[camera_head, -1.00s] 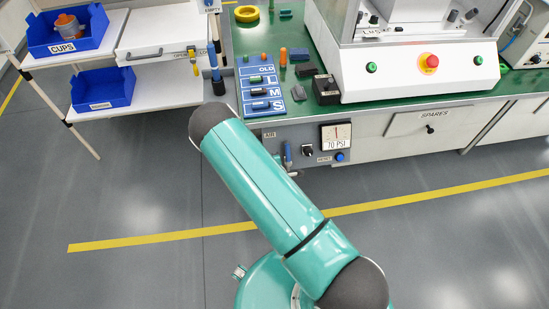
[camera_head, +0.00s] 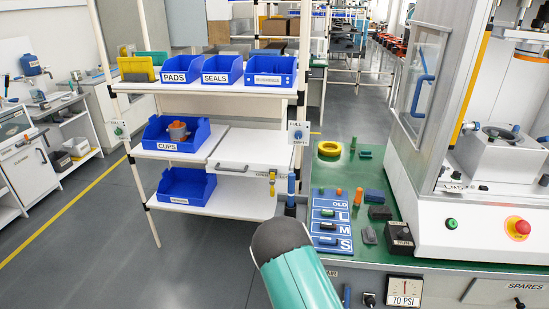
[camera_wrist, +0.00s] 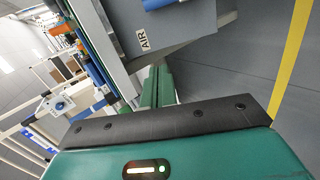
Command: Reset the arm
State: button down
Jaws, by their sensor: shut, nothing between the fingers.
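My arm shows in the head view as a teal link (camera_head: 300,282) with a dark rounded end, rising from the bottom edge in front of the green bench. My gripper is not visible in that view. In the wrist view my gripper (camera_wrist: 157,82) shows as two narrow green fingers side by side beyond the black-edged teal housing. They are together with nothing between them. The grey bench front with the AIR label (camera_wrist: 144,40) is close behind and above them. Whether anything touches the fingers I cannot tell.
The green bench (camera_head: 340,172) holds a blue size board (camera_head: 328,224), small parts and a press housing (camera_head: 470,225) at the right. A white shelf rack (camera_head: 225,145) with blue bins stands left of the bench. Grey floor (camera_head: 95,255) is open at the left.

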jog(key=s+a+r+m+g+y, duration=0.15)
jog(key=r+m, duration=0.35)
jog(key=r, duration=0.9)
jog(key=s+a+r+m+g+y, duration=0.1)
jog(key=a+r+m+g, duration=0.3)
jog(key=r, duration=1)
jog(key=s+d+r+m, duration=0.1)
jog(key=s+r+m, duration=0.2)
jog(key=s+r, duration=0.5)
jog(key=s+d+r+m, duration=0.1)
jog(key=s+r+m, duration=0.1)
jog(key=s+r, duration=0.6)
jog(key=s, duration=0.5)
jog(key=shift+r+m, duration=0.25)
jog(key=shift+m, duration=0.15)
